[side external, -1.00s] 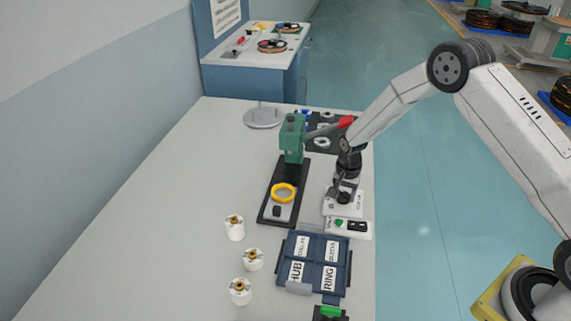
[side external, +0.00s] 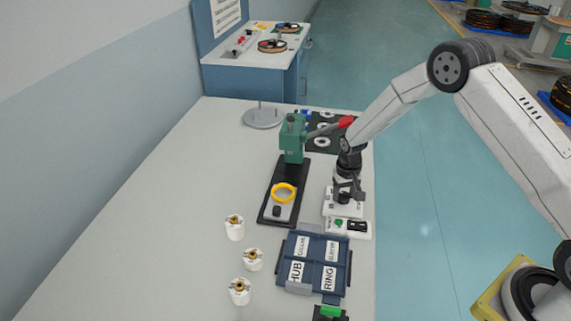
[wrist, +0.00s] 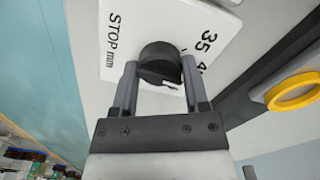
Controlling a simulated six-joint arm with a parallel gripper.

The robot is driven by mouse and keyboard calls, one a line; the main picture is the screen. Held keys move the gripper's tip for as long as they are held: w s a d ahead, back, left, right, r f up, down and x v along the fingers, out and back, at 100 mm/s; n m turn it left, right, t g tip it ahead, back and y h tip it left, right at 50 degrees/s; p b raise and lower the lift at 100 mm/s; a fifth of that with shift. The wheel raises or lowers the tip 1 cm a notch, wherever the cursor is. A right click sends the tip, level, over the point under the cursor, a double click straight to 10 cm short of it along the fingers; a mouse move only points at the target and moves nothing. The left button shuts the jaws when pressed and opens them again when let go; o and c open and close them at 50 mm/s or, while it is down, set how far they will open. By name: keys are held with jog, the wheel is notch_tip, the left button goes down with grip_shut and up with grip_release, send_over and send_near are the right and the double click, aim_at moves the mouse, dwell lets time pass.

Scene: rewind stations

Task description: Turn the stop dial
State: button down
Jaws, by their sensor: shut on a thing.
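The stop dial is a black round knob (wrist: 160,62) on a white plate (wrist: 120,25) printed "STOP mm" with numbers such as 35, seen in the wrist view. My gripper (wrist: 160,75) is shut on the knob, one finger on each side of it. In the side view my gripper (side external: 345,196) points down over the white plate (side external: 334,209), and the knob is hidden by the fingers there. Part of the dial's number scale is hidden behind the knob and the right finger.
A green press (side external: 292,140) with a red-tipped lever and a yellow ring (side external: 284,192) on its black base stands close left of my gripper. A white button box (side external: 348,227) and a blue labelled tray (side external: 318,262) lie in front. Several white cups stand at left.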

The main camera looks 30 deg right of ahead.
aim_at(344, 193)
jog(key=n, duration=0.5)
jog(key=shift+n, duration=2.6)
jog(key=shift+c, duration=0.5)
grip_release()
jog(key=shift+r, duration=0.15)
jog(key=shift+r, duration=3.75)
